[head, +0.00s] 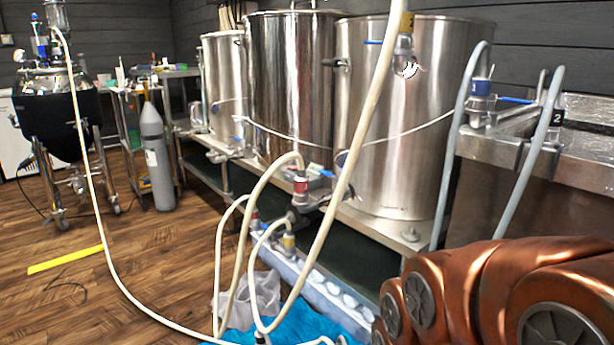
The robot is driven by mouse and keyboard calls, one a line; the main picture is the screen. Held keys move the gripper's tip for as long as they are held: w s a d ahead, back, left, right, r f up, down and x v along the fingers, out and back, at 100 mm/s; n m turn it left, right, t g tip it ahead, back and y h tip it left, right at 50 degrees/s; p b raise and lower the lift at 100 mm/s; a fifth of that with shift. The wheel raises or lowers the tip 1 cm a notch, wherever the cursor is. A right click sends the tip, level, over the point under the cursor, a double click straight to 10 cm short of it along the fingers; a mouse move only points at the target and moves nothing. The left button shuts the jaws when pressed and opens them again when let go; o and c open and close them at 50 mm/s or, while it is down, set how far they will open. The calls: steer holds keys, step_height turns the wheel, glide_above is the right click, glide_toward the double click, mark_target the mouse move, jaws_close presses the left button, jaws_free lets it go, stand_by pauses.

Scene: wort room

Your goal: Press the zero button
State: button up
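I cannot make out a zero button or any device with a readable button in the head view. My gripper is not in view. Copper-coloured links of my arm (480,290) fill the lower right corner and hide what lies behind them.
Large steel kettles (290,85) stand on a metal bench along the wall. A steel counter (585,150) is at the right. Pale hoses (325,225) hang across the middle. A grey gas cylinder (157,160) and a black-jacketed vessel (55,125) stand left. The wooden floor (60,310) is mostly clear there.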

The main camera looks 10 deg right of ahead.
jaws_close()
stand_by(1.4)
